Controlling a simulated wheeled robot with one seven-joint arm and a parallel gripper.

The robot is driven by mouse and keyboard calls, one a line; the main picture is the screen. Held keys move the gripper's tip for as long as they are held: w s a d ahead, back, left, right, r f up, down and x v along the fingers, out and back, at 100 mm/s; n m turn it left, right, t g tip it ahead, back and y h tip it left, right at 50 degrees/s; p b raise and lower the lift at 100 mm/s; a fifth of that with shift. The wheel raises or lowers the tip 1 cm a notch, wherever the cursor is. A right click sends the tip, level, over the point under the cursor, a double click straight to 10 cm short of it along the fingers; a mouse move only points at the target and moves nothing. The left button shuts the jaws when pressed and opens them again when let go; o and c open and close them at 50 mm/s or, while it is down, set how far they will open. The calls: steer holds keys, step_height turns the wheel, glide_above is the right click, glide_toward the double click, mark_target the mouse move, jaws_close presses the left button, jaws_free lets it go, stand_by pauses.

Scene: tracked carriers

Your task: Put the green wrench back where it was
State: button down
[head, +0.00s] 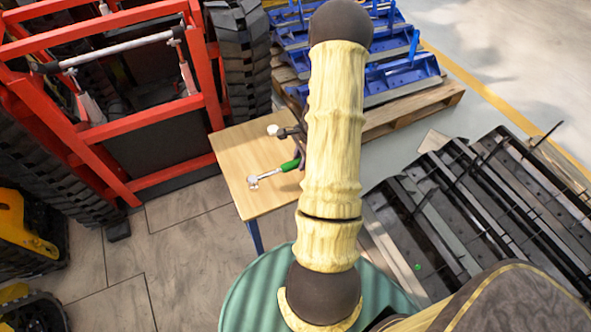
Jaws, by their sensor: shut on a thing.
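The green wrench (268,175) shows over the light wooden table, left of my arm. Its silver head points left, and its green grip runs right to my gripper (300,158). My gripper is mostly hidden behind my arm's pale yellow sleeve; only a dark part shows at the sleeve's left edge. It is shut on the wrench at the green grip end. I cannot tell whether the wrench touches the tabletop (238,152) or is just above it.
A tool with a rounded silver head (273,130) is just behind the wrench. A red frame (150,122) stands left of the table. A pallet (415,108) with blue parts is behind, dark metal parts (470,210) lie right, and a green round top (258,290) is in front.

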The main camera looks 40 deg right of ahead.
steer(key=shift+f, duration=0.2)
steer(key=x, duration=0.3)
steer(key=shift+s+d+f, duration=0.15)
steer(key=shift+d+f, duration=0.15)
steer(key=shift+f, duration=0.05)
steer(key=c, duration=1.1)
jaws_free()
steer(key=shift+c, duration=0.2)
steer(key=p+v, duration=0.1)
steer(key=v, duration=1.1)
steer(key=shift+s, duration=0.1)
